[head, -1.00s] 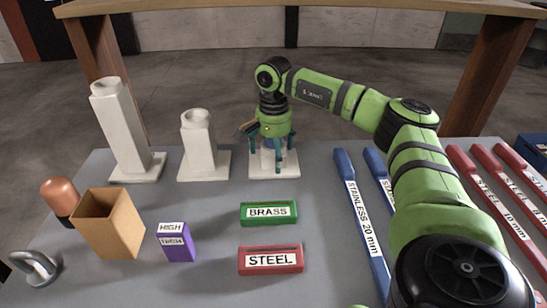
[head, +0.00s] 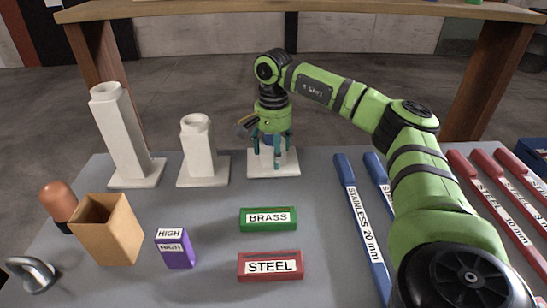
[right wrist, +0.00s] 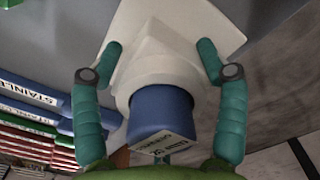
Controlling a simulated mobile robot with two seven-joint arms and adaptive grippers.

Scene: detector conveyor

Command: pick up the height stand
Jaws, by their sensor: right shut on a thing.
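The height stand (head: 286,164) is the shortest of three white stands, at the right end of the back row in the head view. It has a square base, and its post is mostly hidden by my right gripper (head: 272,158). In the right wrist view, the fingers (right wrist: 160,75) are on both sides of the white post (right wrist: 155,50), above the pale base (right wrist: 212,24). A blue labelled piece (right wrist: 162,110) sits at the post's top. My right gripper is shut on the stand, which appears upright and very slightly off the table. My left gripper is not in view.
A tall white stand (head: 122,135) and a medium one (head: 200,150) stand to the left. Green BRASS (head: 268,218) and red STEEL (head: 270,265) blocks, a purple block (head: 175,248) and a tan open box (head: 108,230) are nearer. Blue and red bars lie right.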

